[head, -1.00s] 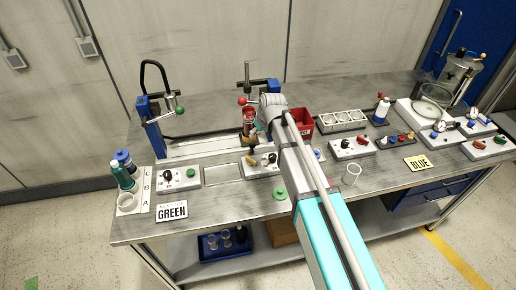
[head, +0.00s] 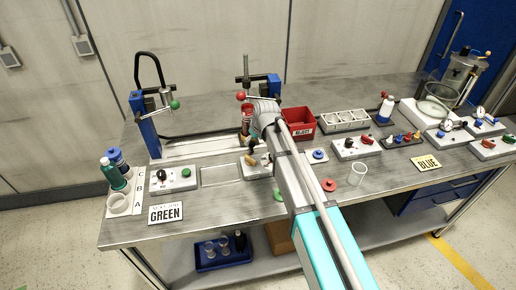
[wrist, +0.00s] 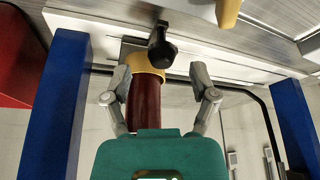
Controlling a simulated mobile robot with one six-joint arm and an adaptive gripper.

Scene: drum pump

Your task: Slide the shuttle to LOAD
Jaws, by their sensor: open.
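In the wrist view a dark red cylinder (wrist: 144,103) with a yellow collar (wrist: 143,66) stands between the open fingers of my gripper (wrist: 160,88). A black knob (wrist: 160,46) is just beyond the collar, at the edge of the pale rail. I take the knob to be the shuttle's handle, but the shuttle body is mostly hidden. In the head view the pale rail (head: 195,147) runs between the press with a green ball (head: 148,128) and the press with a red ball (head: 274,86). My arm hides part of the right press and the fingertips there.
Blue posts (wrist: 62,100) flank my gripper in the wrist view. A red bin (head: 300,127) is right of the right press. A control box (head: 173,180) with black and green knobs stands in front of the rail. The rail's left stretch looks clear.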

